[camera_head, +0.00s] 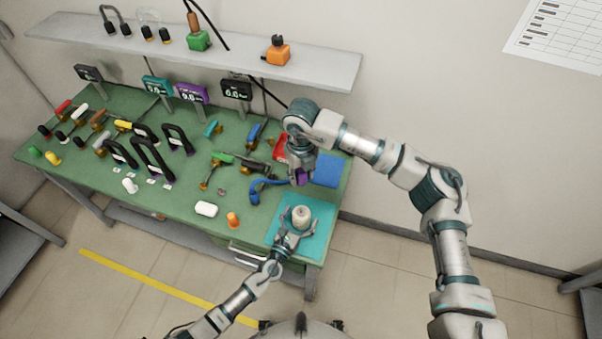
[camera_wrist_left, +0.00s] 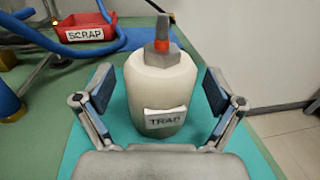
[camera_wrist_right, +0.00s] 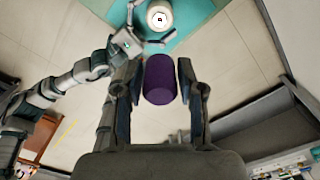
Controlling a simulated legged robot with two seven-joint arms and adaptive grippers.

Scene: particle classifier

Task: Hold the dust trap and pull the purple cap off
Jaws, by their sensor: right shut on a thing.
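The dust trap (camera_head: 301,217) is a cream-white cylinder standing upright on the teal mat (camera_head: 322,217). The left wrist view shows the trap (camera_wrist_left: 160,85) close up, with a "TRAP" label and a grey fitting with a red band on top. My left gripper (camera_head: 291,233) is open, its fingers on either side of the trap with gaps. My right gripper (camera_head: 301,176) is shut on the purple cap (camera_wrist_right: 160,79), which is clear of the trap, behind and above it in the head view. The right wrist view also shows the trap (camera_wrist_right: 160,16) from above.
The red scrap bin (camera_wrist_left: 85,34) and a blue mat (camera_head: 328,171) lie behind the teal mat. Tools and hoses crowd the green table's left side.

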